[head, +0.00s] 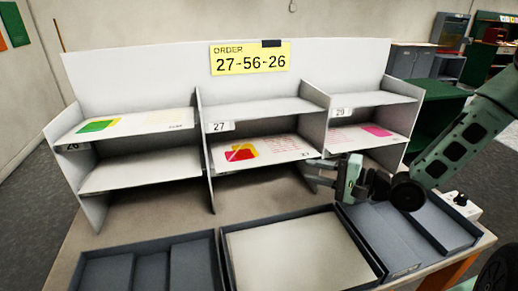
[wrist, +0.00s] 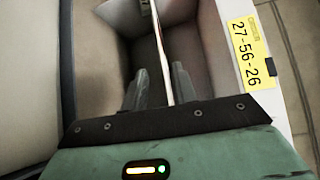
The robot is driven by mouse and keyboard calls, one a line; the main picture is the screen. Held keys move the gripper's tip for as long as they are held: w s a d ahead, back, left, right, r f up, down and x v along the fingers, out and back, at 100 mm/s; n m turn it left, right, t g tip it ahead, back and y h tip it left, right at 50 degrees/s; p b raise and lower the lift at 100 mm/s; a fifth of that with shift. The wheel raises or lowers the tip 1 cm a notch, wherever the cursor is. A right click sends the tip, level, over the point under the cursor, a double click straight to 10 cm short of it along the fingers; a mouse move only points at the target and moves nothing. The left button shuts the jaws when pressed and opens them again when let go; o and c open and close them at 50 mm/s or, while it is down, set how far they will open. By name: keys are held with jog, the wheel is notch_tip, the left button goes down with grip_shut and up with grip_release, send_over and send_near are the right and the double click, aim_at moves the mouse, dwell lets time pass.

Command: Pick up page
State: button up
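A white page (head: 275,148) with red and yellow patches and printed lines lies on the middle bay's shelf, under the label 27. My gripper (head: 312,174) is at the right front end of that shelf, close to the page's right end. In the wrist view my gripper's fingers (wrist: 159,75) are apart. A thin, pale edge (wrist: 158,35) runs between them; I cannot tell whether it is the page, the shelf board or both. Another page (head: 120,124) with green and yellow patches lies in the left bay, and one (head: 365,134) with a pink patch in the right bay.
A yellow order card (head: 250,58) reads 27-56-26; it also shows in the wrist view (wrist: 250,53). Upright dividers (head: 207,155) separate the bays. A wide tray (head: 300,262) stands in front, with grey divided trays at left (head: 150,265) and right (head: 405,235).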

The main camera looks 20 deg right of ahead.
aim_at(271, 163)
jog(key=p+x, duration=0.1)
jog(key=x, duration=1.1)
jog(key=shift+a, duration=0.35)
grip_shut()
